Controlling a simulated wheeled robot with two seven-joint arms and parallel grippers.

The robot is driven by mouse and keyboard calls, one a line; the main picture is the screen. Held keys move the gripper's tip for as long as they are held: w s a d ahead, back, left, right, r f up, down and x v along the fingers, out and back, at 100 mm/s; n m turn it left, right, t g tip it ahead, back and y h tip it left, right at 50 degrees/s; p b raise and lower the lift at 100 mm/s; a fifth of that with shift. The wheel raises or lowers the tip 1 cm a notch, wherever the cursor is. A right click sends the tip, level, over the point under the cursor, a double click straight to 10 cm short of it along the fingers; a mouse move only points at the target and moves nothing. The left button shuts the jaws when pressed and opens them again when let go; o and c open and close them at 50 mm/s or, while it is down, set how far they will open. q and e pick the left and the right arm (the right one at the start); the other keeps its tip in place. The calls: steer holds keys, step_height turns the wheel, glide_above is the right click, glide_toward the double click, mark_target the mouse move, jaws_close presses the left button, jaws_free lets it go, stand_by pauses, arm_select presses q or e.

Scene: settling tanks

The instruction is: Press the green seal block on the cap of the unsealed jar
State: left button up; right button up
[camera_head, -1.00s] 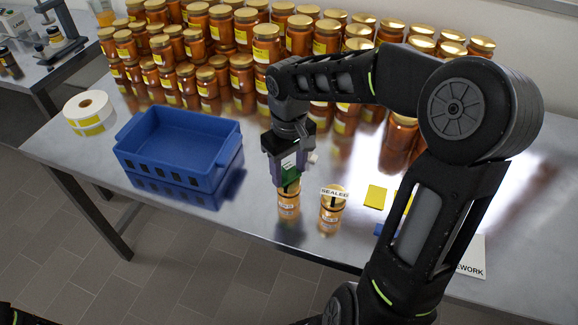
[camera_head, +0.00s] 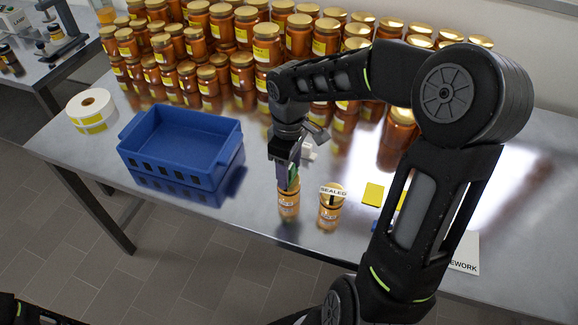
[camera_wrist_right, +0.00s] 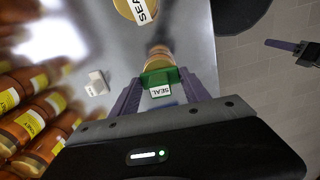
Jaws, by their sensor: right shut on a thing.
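My right gripper (camera_head: 289,182) points down and is shut on the green seal block (camera_wrist_right: 158,78), which bears a white SEAL label. Only a sliver of the block shows between the fingers in the head view. The block is at the top of an amber jar (camera_head: 288,207) with a gold lid; the jar is partly hidden behind it in the wrist view (camera_wrist_right: 160,55). I cannot tell whether block and cap touch. A second jar (camera_head: 330,213), tagged SEALED, stands just to the right. My left gripper (camera_wrist_right: 285,45) shows partly in the wrist view, over the floor.
A blue tray (camera_head: 170,172) stands to the left, with a label roll (camera_head: 90,105) beyond it. Many honey jars (camera_head: 265,50) fill the back. Yellow pads (camera_head: 373,194) and a REWORK card (camera_head: 465,252) lie right. A small white block (camera_wrist_right: 97,83) lies behind the gripper.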

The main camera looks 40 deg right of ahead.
steer(key=shift+f, duration=0.35)
stand_by(1.7)
steer(key=shift+r+p, duration=2.15)
steer(key=shift+r, duration=0.95)
steer(key=shift+w+f, duration=0.1)
